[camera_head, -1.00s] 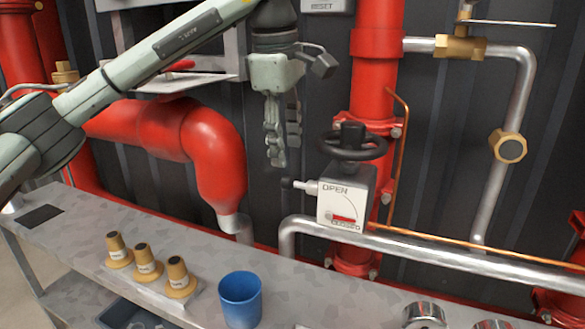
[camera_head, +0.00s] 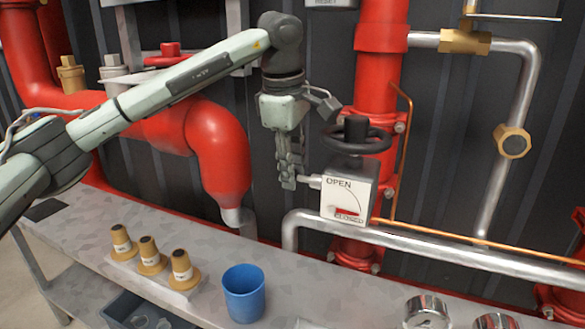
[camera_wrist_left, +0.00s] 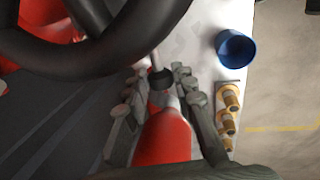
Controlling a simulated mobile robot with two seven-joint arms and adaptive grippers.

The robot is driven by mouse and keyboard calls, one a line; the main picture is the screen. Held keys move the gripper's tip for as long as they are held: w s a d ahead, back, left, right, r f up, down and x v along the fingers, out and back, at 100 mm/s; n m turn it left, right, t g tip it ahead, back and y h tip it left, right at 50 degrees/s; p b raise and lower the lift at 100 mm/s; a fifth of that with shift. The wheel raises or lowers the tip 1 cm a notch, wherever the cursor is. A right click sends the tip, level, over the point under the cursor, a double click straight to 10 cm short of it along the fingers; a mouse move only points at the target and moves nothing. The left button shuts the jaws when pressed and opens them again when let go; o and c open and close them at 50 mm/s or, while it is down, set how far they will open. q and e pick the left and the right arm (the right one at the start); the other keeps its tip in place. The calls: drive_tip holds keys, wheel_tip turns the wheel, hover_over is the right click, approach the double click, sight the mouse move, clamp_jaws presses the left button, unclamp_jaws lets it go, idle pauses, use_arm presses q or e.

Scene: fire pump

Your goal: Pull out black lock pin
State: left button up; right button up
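The black lock pin sticks out of the left side of a white valve box (camera_head: 335,207) labelled OPEN and CLOSED. In the head view its knob is hidden by my left gripper (camera_head: 289,178), and only its pale shaft (camera_head: 312,181) shows. In the left wrist view the black knob (camera_wrist_left: 161,78) sits between the two spread fingers of my left gripper (camera_wrist_left: 157,90), with a gap on each side. The fingers point down and are open. My right gripper is not in view.
A black handwheel (camera_head: 356,139) tops the valve box, close to my left gripper. Red pipe (camera_head: 218,150) stands to the left. A grey bench (camera_head: 212,288) below holds a blue cup (camera_head: 244,293) and several brass nozzles (camera_head: 150,254).

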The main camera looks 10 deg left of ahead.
use_arm(q)
clamp_jaws()
drive_tip(key=a, duration=0.3)
drive_tip(key=shift+w+a, duration=0.2)
drive_tip(key=shift+w, duration=0.15)
drive_tip(key=o, duration=0.6)
unclamp_jaws()
drive_tip(key=shift+a, duration=0.1)
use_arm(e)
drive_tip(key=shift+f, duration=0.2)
use_arm(q)
drive_tip(key=shift+r, duration=0.15)
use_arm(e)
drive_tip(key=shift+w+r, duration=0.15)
